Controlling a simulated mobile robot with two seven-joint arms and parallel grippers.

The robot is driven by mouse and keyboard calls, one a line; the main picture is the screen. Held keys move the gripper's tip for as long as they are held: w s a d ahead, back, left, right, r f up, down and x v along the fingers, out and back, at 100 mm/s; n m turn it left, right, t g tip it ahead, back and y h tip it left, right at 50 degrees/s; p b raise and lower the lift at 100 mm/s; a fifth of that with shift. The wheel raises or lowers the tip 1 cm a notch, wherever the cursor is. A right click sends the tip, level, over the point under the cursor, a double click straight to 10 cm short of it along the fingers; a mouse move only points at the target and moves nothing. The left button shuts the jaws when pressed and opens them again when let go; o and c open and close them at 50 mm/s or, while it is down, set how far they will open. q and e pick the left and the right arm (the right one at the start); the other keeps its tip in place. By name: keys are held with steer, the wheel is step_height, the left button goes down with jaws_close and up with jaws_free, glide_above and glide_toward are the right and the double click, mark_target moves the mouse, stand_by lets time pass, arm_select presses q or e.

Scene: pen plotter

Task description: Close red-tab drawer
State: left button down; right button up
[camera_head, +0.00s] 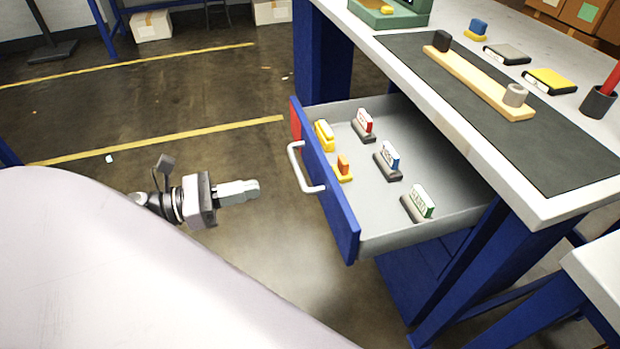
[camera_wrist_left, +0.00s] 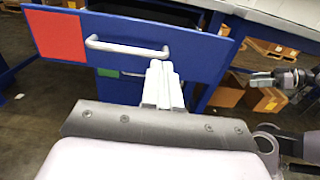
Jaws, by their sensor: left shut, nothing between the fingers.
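The red-tab drawer (camera_head: 335,190) stands pulled out of the workbench, with a blue front, a red patch (camera_head: 296,119) at one end and a white bar handle (camera_head: 304,168). In the left wrist view the drawer front (camera_wrist_left: 200,52) fills the top, with its red tab (camera_wrist_left: 58,36) at left. My left gripper (camera_head: 256,189) is shut and empty, in front of the handle and apart from it in the head view. Its fingertips (camera_wrist_left: 160,66) overlap the handle's right part in the left wrist view. My right gripper (camera_wrist_left: 260,79) shows small at the right there; its jaws are unclear.
Several stamps stand in the open drawer, such as a green-and-white one (camera_head: 420,203). A lower drawer with a green tab (camera_wrist_left: 107,72) shows beneath it. On the bench (camera_head: 540,212) lie a dark mat (camera_head: 560,165) and a wooden bar (camera_head: 475,78).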

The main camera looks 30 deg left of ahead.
arm_select(q)
glide_toward(322, 174)
steer(key=x, duration=0.5)
steer(key=shift+x, duration=0.95)
arm_select(e)
steer(key=shift+s+d+f, duration=0.15)
steer(key=shift+f, duration=0.15)
arm_select(q)
steer(key=shift+w+d, duration=0.2)
steer(key=shift+w, duration=0.05)
steer(key=b+x, duration=0.4)
steer(key=x, duration=1.6)
steer(key=shift+f, duration=0.1)
steer(key=b+x, duration=0.2)
steer(key=x, duration=0.5)
steer(key=shift+a, duration=0.1)
steer(key=shift+w+d, duration=0.2)
steer(key=shift+w, duration=0.05)
steer(key=shift+w+d+r, duration=0.1)
steer(key=shift+w+r, duration=0.05)
steer(key=shift+r, duration=0.15)
arm_select(e)
steer(key=shift+n+t+y, duration=0.4)
steer(key=shift+y, duration=0.5)
steer(key=w+a, duration=0.1)
steer(key=w+a+r, duration=0.1)
steer(key=w+a, duration=0.1)
steer(key=w, duration=0.1)
steer(key=shift+r, duration=0.3)
